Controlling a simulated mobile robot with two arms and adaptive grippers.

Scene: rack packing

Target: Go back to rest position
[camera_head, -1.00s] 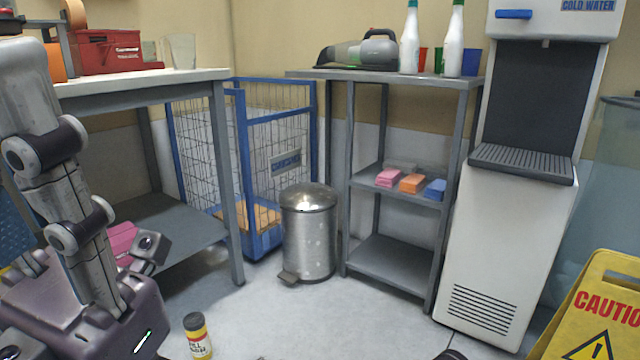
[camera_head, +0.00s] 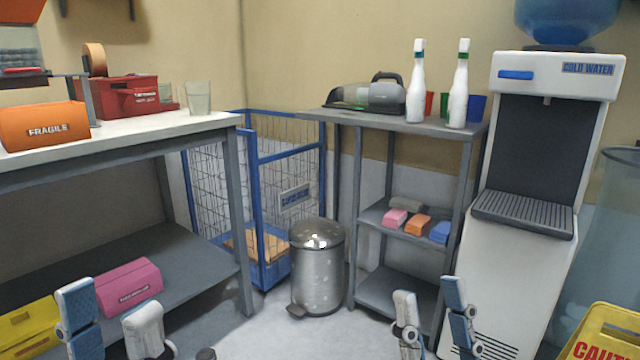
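My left gripper (camera_head: 112,318) is at the bottom left of the head view. Its two white and blue fingers point up and stand apart, with nothing seen between them. It appears in front of the lower shelf of the left table. My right gripper (camera_head: 433,318) is at the bottom, right of the middle. Its fingers also point up and are apart and empty, in front of the lower part of the shelf rack. The arms behind both grippers are below the picture edge.
The left table (camera_head: 130,127) holds an orange box (camera_head: 45,125) and a red toolbox (camera_head: 118,97); a pink box (camera_head: 128,286) lies on its lower shelf. Around are a bin (camera_head: 317,265), a shelf rack (camera_head: 385,289), a water dispenser (camera_head: 510,250) and a yellow caution sign (camera_head: 602,322).

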